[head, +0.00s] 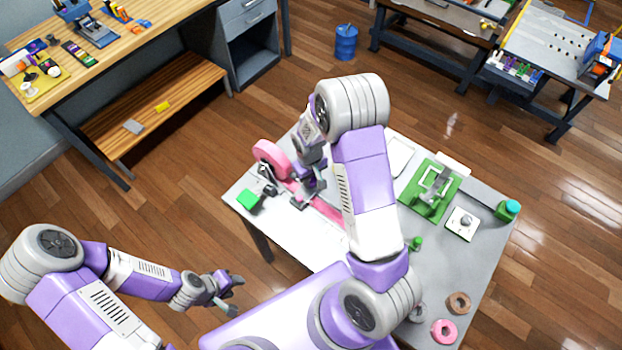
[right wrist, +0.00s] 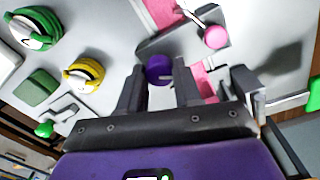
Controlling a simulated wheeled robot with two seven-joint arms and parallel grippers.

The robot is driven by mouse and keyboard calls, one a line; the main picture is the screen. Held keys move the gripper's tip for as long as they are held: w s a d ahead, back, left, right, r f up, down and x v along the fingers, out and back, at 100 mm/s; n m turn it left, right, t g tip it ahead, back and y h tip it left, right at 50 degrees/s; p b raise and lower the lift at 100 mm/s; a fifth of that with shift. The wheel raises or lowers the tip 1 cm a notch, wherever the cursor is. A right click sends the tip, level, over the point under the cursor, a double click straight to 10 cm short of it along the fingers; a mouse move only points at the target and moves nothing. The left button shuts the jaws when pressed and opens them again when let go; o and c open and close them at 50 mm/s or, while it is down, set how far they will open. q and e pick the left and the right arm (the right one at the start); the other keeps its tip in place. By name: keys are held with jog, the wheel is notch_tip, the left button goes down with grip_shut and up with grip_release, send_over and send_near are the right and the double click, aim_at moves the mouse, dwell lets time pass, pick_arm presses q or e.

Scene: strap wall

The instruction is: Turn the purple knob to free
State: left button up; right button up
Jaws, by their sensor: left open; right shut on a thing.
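The purple knob (right wrist: 159,69) shows in the right wrist view between the two dark fingers of my right gripper (right wrist: 159,85), which is shut on it. A pale mark shows on the knob. In the head view my right gripper (head: 308,196) is low over the table beside the pink strap (head: 328,208); the knob cannot be made out there. The strap also shows in the right wrist view (right wrist: 160,12), running past the knob. My left gripper (head: 230,293) is open and empty, off the table's near left side.
A dark bar with a pink knob (right wrist: 215,37) is close to the purple knob. A pink roll (head: 271,157) and a green cube (head: 248,200) are at the table's left. A green fixture (head: 430,190) and a teal-topped cylinder (head: 508,210) stand right. The white area front left is clear.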

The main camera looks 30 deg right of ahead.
aim_at(311, 181)
jog(key=n+b, duration=0.1)
jog(key=n, duration=0.4)
jog(key=shift+n+b, duration=0.3)
dwell(0.4)
jog(key=o, duration=1)
jog(key=shift+o, duration=0.2)
notch_tip(311, 181, up, 8)
jog(key=shift+s+a+f, duration=0.1)
jog(key=shift+f, duration=0.1)
